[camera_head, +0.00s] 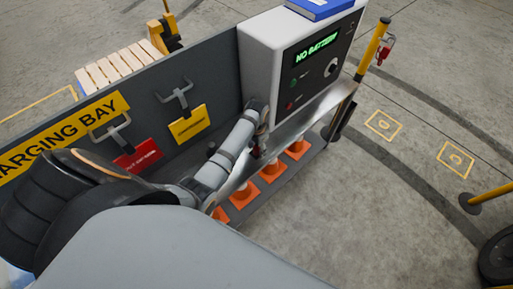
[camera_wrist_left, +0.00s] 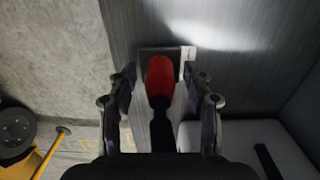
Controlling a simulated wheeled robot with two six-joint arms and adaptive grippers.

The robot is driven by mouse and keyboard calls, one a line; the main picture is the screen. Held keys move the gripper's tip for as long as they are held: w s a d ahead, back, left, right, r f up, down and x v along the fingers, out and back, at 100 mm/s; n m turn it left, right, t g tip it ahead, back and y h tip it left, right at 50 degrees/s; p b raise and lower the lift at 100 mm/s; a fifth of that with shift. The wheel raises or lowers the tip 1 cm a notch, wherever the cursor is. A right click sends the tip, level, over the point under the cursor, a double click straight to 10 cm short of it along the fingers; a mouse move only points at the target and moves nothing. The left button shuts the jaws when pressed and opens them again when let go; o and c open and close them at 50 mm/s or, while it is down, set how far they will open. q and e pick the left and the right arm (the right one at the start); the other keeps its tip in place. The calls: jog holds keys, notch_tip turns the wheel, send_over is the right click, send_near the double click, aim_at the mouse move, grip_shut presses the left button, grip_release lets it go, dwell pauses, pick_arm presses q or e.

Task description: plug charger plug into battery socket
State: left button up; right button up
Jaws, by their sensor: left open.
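The charger plug (camera_wrist_left: 160,78) shows in the left wrist view as a red body with a black lower part, in front of a small grey plate on a metal surface. My left gripper (camera_wrist_left: 160,92) is open, with one finger on each side of the plug; the fingers look apart from it. In the head view my left gripper (camera_head: 259,148) is small and dark, below the front of the charger cabinet (camera_head: 265,60), whose green display reads "NO BATTERY". I cannot make out the plug there. No battery socket can be identified in either view. My right gripper is out of view.
A grey panel (camera_head: 205,73) marked "CHARGING BAY" stands left of the cabinet, with red and yellow tags on it. Orange cones (camera_head: 272,170) stand in a row below the metal shelf. A yellow post (camera_head: 373,45) is right of the cabinet.

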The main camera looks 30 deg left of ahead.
pick_arm(q)
jog(key=shift+r, duration=0.1)
jog(key=shift+p, duration=0.5)
grip_shut()
dwell(0.3)
jog(key=shift+r+p, duration=2.95)
jog(key=shift+p, duration=0.9)
